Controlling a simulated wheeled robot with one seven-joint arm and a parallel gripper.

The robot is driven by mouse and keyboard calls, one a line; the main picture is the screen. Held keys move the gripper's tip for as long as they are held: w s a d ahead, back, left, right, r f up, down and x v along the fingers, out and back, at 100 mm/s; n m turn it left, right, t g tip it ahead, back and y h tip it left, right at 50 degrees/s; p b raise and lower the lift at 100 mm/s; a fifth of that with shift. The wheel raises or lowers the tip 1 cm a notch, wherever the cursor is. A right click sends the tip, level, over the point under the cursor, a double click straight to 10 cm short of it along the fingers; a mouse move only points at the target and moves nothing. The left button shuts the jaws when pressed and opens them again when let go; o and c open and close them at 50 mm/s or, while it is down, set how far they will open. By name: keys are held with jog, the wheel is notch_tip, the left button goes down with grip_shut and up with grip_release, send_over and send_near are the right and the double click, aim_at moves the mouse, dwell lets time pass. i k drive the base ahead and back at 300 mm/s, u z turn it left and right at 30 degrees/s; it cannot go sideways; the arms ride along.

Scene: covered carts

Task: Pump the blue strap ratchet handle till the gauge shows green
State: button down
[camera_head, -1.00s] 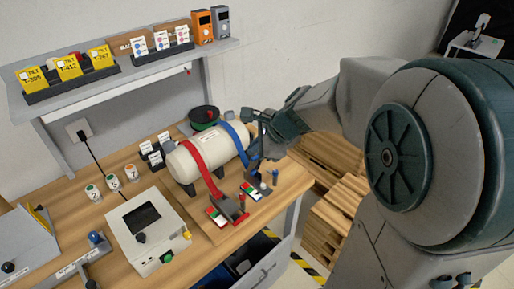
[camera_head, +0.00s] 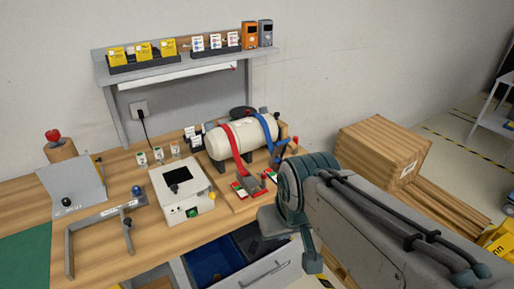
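The blue strap (camera_head: 265,125) wraps the right part of a cream tank (camera_head: 222,142), beside a red strap (camera_head: 234,146). The blue strap's ratchet handle (camera_head: 283,143) shows small at the tank's right front, partly crowded by my arm. Two small gauges with red, white and green faces lie in front of the tank: the left gauge (camera_head: 239,189) and the right gauge (camera_head: 271,175). Their needles are too small to read. My gripper (camera_head: 311,262) seems to hang at the arm's end in front of the bench, apart from the handle. Its fingers cannot be made out clearly.
A white control box (camera_head: 181,192) and a grey bracket (camera_head: 103,215) stand left on the bench. An open drawer (camera_head: 272,268) juts out below the tank. Wooden crates (camera_head: 383,150) stand on the floor to the right. A shelf (camera_head: 180,69) runs along the wall.

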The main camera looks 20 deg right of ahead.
aim_at(281, 150)
jog(key=u, duration=0.3)
jog(key=k, duration=0.7)
jog(key=z, duration=0.45)
jog(key=i, duration=0.6)
jog(key=z, duration=0.5)
jog(key=i, duration=1)
jog(key=u, duration=0.6)
